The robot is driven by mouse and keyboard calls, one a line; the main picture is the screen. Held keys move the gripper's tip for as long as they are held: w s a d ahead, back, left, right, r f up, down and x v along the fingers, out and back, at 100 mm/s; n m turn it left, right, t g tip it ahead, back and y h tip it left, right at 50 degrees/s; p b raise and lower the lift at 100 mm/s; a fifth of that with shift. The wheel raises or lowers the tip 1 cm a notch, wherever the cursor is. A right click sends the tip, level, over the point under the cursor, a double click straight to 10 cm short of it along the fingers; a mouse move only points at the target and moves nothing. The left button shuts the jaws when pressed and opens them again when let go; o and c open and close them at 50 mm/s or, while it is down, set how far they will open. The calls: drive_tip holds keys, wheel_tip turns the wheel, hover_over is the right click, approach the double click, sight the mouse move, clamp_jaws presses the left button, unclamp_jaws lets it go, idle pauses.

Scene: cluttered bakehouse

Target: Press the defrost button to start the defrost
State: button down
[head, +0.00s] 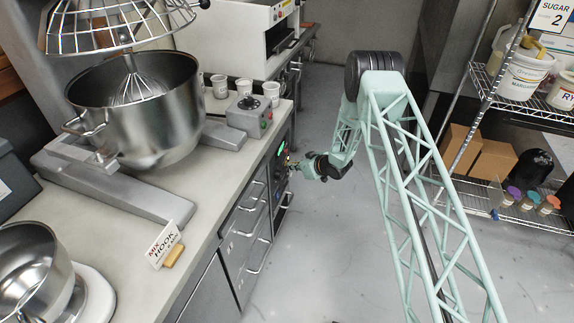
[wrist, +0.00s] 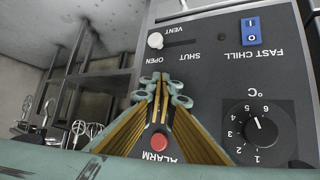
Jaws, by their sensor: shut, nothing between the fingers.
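My gripper (head: 289,164) is at the dark control panel (head: 279,165) on the front of the counter unit. In the wrist view my gripper (wrist: 161,80) is shut and empty, its fingertips over the panel (wrist: 200,90) between the vent slider and the red alarm button (wrist: 159,141). I cannot tell whether the tips touch the panel. The panel appears upside down there, with a blue FAST CHILL rocker switch (wrist: 250,35), a white vent slider knob (wrist: 155,41) and a °C dial (wrist: 260,132). No button labelled defrost can be read in either view.
A grey control box (head: 249,117) with a knob stands on the worktop (head: 195,195) above the panel, beside a large mixer bowl (head: 135,110). Drawers with bar handles (head: 259,255) are below. A wire shelf (head: 465,195) stands right, past clear floor (head: 320,250).

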idle(0.7)
drive_tip(key=shift+s+d, duration=0.2)
drive_tip(key=shift+d, duration=0.5)
drive_tip(key=shift+d, duration=0.1)
drive_tip(key=shift+s+d, duration=0.25)
drive_tip(key=shift+d, duration=0.5)
drive_tip(key=shift+s+d, duration=0.25)
drive_tip(key=shift+d, duration=0.55)
drive_tip(key=shift+s+d, duration=0.25)
drive_tip(key=shift+d, duration=0.5)
drive_tip(key=shift+w+r, duration=0.1)
drive_tip(key=shift+r, duration=0.05)
